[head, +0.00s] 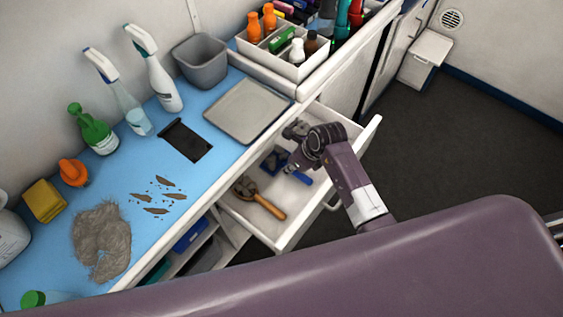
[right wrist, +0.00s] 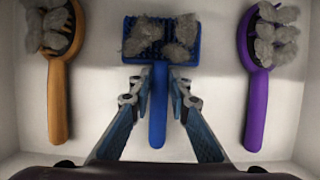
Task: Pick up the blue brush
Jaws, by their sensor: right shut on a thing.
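The blue brush (right wrist: 157,120) lies in an open white drawer (head: 284,233), with grey fur clumps on its bristled head; its handle also shows in the head view (head: 302,178). My right gripper (right wrist: 158,96) reaches down into the drawer, its fingers on both sides of the brush where head meets handle, shut on it. In the head view my right gripper (head: 291,168) partly covers the brush. The brush appears to rest on the drawer floor. My left gripper is not in view.
An orange-handled brush (right wrist: 57,100) lies left of the blue one and a purple brush (right wrist: 257,105) lies right, both with fur. The drawer walls surround them. The blue counter (head: 205,130) beside holds spray bottles, a grey tray (head: 248,110) and a fur pile (head: 101,240).

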